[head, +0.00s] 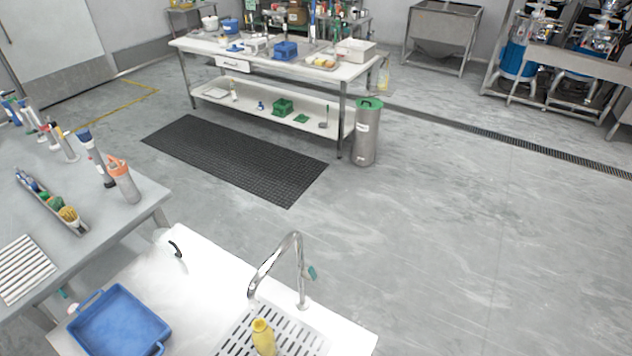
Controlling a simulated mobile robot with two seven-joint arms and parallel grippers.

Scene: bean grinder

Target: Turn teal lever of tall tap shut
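The tall tap (301,262) is a chrome gooseneck standing at the back right of the white sink counter. Its spout arches over to the left and down above a slotted drain grid. The small teal lever (312,272) sticks out from the right side of the tap's post, partway up. At this size I cannot tell whether the lever is turned on or off, and no water is clearly visible. Neither of my grippers shows in the head view.
A yellow bottle (263,338) stands on the drain grid (290,330). A blue tray (118,326) sits on the counter (205,285) at left. A grey table (150,200) with bottles and brushes adjoins it. The floor right of the tap is clear.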

